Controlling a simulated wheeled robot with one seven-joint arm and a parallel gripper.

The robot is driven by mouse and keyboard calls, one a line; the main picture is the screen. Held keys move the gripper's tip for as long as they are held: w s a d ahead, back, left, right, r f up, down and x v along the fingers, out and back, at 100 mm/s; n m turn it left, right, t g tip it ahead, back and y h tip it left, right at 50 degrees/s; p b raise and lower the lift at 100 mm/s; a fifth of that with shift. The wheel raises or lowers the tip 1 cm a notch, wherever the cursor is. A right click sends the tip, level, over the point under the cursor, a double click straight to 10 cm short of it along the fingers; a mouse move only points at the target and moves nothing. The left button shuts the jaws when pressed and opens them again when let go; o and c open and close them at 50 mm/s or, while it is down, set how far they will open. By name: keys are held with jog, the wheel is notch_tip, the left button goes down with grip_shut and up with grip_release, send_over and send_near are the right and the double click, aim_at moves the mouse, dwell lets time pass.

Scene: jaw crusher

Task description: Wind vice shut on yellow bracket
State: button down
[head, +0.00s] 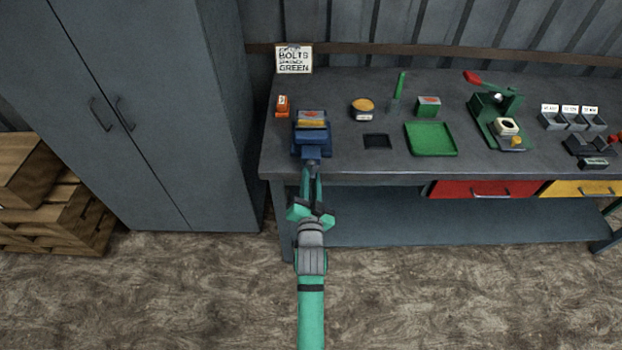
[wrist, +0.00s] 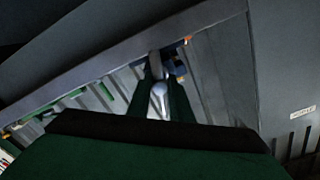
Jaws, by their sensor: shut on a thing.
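The blue vice (head: 311,140) stands at the front left of the workbench. The yellow bracket (head: 311,123) sits at the vice's jaws; whether the jaws touch both its sides is too small to tell. My gripper (head: 312,172) reaches up from the front to the vice's front end. It is shut on the vice handle, a pale grey bar with a rounded end, seen between my fingers in the wrist view (wrist: 159,97). Part of the blue vice (wrist: 175,68) shows beyond the fingers there. The bracket cannot be made out in the wrist view.
An orange box (head: 283,106) stands left of the vice, and a sign (head: 294,59) is behind it. A tin (head: 363,108), a green tray (head: 431,139) and a green press (head: 495,119) stand to the right. A grey cabinet (head: 180,110) is close on the left.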

dwell(0.4)
jog(key=c, duration=1.6)
grip_release()
jog(key=shift+c, duration=0.2)
jog(key=shift+s, duration=0.1)
jog(key=s, duration=1)
jog(key=shift+s, duration=0.35)
